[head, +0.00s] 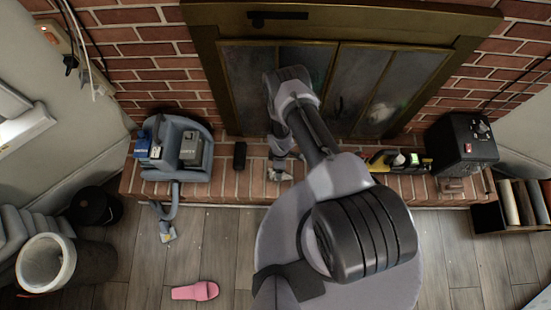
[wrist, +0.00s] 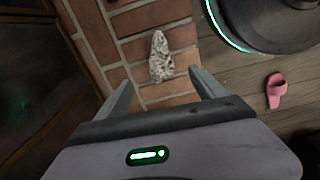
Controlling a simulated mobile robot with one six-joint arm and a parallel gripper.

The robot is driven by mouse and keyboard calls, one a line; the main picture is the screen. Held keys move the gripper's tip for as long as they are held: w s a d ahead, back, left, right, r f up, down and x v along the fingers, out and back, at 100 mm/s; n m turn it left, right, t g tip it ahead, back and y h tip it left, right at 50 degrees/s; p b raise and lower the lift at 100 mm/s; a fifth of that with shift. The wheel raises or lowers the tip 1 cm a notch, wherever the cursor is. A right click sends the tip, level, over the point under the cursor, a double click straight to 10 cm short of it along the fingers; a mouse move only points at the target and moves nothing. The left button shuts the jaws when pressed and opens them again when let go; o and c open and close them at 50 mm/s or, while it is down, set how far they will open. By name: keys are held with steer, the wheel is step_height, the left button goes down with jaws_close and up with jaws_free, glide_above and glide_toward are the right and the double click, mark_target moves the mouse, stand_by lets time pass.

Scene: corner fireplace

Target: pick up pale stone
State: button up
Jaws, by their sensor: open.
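The pale stone (wrist: 160,57) is a whitish, speckled, elongated lump, narrower at its top end in the wrist view. It lies on the brick hearth (wrist: 132,20). My gripper (wrist: 160,76) is open, with one finger to each side of the picture. The stone appears in line with the gap between the fingertips, mostly just beyond them. No contact shows, and I cannot tell the height between fingertips and stone. In the head view my gripper (head: 280,160) is over the hearth in front of the fireplace doors, and my arm hides much there.
A grey machine (head: 190,150) stands left on the hearth, beside a small black object (head: 240,155). A yellow and black item (head: 392,160) and a black box (head: 467,148) stand right. A pink slipper (head: 195,291) lies on the wooden floor. Glass fireplace doors (head: 355,88) rise behind.

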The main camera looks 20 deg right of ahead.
step_height(320, 180, down, 13)
steer(key=b, duration=0.7)
steer(key=shift+f, duration=0.2)
steer(key=shift+r, duration=0.15)
steer(key=shift+c, duration=0.9)
jaws_close()
